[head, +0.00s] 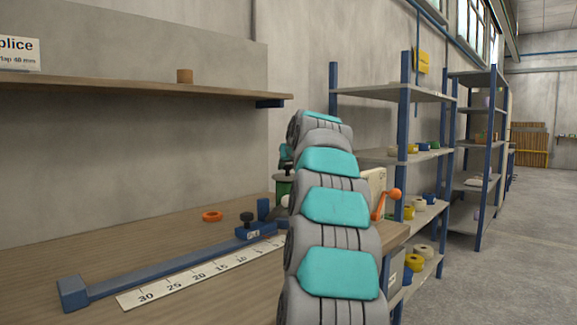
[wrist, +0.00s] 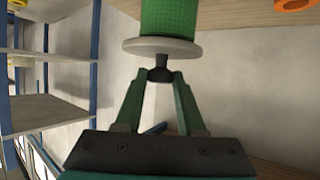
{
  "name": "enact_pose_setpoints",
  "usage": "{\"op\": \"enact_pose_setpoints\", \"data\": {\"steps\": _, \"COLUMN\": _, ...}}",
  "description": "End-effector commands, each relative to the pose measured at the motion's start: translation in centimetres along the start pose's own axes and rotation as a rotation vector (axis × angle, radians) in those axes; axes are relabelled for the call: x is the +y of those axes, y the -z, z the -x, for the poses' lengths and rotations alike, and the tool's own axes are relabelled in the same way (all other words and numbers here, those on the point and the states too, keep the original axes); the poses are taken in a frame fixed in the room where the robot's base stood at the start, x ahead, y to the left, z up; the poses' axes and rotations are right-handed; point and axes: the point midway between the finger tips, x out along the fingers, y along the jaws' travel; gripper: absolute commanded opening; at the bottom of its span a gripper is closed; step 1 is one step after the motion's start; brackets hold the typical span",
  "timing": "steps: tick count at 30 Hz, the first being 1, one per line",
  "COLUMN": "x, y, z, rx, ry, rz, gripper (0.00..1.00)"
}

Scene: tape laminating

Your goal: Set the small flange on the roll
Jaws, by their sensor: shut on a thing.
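In the wrist view, my gripper (wrist: 159,76) is shut on the black knob of a pale grey disc, the small flange (wrist: 162,47). The wrist picture is upside down, so the flange is on the upper side of the green roll (wrist: 168,17). The flange lies flat across the roll's end. I see no clear gap between them, but cannot tell whether they fully touch. In the head view, the green roll (head: 283,188) shows only partly, left of my arm. My arm hides most of the gripper and flange there.
An orange ring (head: 212,216) lies on the wooden bench (head: 160,250). A blue rail (head: 165,272) with a black-knobbed stop and a white scale (head: 190,277) runs along the front. An orange-handled crank (head: 394,194) stands right of my arm. Storage racks (head: 405,100) stand behind.

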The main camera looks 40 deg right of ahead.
Motion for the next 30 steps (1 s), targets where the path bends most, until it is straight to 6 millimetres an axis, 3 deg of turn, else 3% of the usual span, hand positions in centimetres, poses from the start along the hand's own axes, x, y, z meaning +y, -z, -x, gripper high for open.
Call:
{"op": "enact_pose_setpoints", "data": {"steps": 11, "x": -0.05, "y": -0.46, "z": -0.2, "rx": 0.0, "ry": 0.001, "rz": 0.0, "gripper": 0.0}}
{"op": "enact_pose_setpoints", "data": {"steps": 12, "x": -0.05, "y": -0.5, "z": -0.22, "rx": 0.0, "ry": 0.001, "rz": 0.0, "gripper": 0.4}}
{"op": "enact_pose_setpoints", "data": {"steps": 18, "x": -0.04, "y": -0.41, "z": -0.18, "rx": -0.001, "ry": 0.001, "rz": 0.0, "gripper": 0.62}}
{"op": "enact_pose_setpoints", "data": {"steps": 20, "x": -0.03, "y": -0.42, "z": -0.18, "rx": -0.001, "ry": 0.001, "rz": 0.0, "gripper": 0.68}}
{"op": "enact_pose_setpoints", "data": {"steps": 30, "x": -0.01, "y": -0.12, "z": -0.04, "rx": -0.001, "ry": 0.0, "rz": 0.0, "gripper": 0.68}}
